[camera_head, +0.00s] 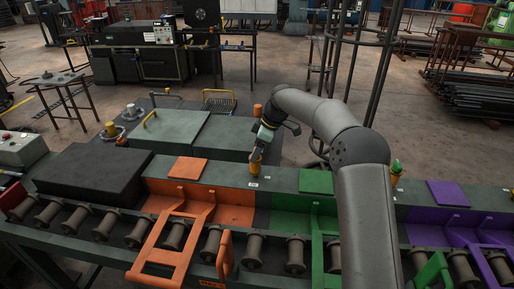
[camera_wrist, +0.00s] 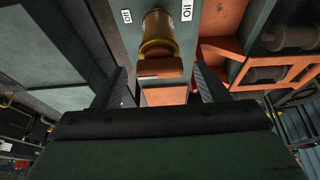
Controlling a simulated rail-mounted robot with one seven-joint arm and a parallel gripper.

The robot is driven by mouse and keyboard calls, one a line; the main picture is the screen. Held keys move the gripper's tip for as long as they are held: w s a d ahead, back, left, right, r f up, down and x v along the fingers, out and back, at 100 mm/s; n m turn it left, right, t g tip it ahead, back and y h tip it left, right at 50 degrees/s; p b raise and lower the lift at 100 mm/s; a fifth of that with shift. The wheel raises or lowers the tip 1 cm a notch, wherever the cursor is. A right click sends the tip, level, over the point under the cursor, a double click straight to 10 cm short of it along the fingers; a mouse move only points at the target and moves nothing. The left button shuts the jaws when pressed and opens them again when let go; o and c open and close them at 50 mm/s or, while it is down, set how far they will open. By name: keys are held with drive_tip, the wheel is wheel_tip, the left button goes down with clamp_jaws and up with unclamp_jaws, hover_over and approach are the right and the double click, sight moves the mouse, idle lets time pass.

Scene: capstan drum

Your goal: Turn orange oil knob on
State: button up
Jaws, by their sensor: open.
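The orange oil knob stands on the green-grey top of the machine; in the head view its yellow-gold body (camera_head: 255,171) shows below my gripper (camera_head: 257,154). In the wrist view the knob has a flat orange handle (camera_wrist: 160,68) in front of a brass-coloured round body (camera_wrist: 160,38). My gripper (camera_wrist: 160,82) is open, with one dark finger on each side of the orange handle. Gaps show between the handle and both fingers, so it is not clamped. The far side of the knob is hidden.
White labels (camera_wrist: 187,10) lie beside the knob's body. An orange hinged frame (camera_head: 170,243) and rollers (camera_head: 254,250) are in front. A green-topped knob (camera_head: 397,168) stands to the right behind my arm. Dark green boxes (camera_head: 187,132) stand at the left.

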drive_tip(key=c, duration=1)
drive_tip(key=shift+m+b, duration=0.35)
drive_tip(key=shift+m, duration=0.05)
drive_tip(key=m+t+b, duration=0.1)
drive_tip(key=m+b, duration=0.1)
drive_tip(key=shift+s+f+m+h, duration=0.1)
drive_tip(key=shift+m+h, duration=0.2)
drive_tip(key=shift+m, duration=0.1)
drive_tip(key=m+t, duration=0.1)
drive_tip(key=m, duration=0.1)
drive_tip(key=m+t+b, duration=0.1)
drive_tip(key=m, duration=0.1)
drive_tip(key=shift+s+a+m+h+b, duration=0.1)
drive_tip(key=shift+a+m+h+b, duration=0.05)
drive_tip(key=shift+m+h+b, duration=0.2)
drive_tip(key=m+h, duration=0.1)
drive_tip(key=m, duration=0.1)
drive_tip(key=m+t+h, duration=0.1)
drive_tip(key=m, duration=0.2)
drive_tip(key=shift+a, duration=0.15)
drive_tip(key=shift+m+h, duration=0.85)
drive_tip(key=shift+m, duration=1.5)
drive_tip(key=shift+p, duration=0.3)
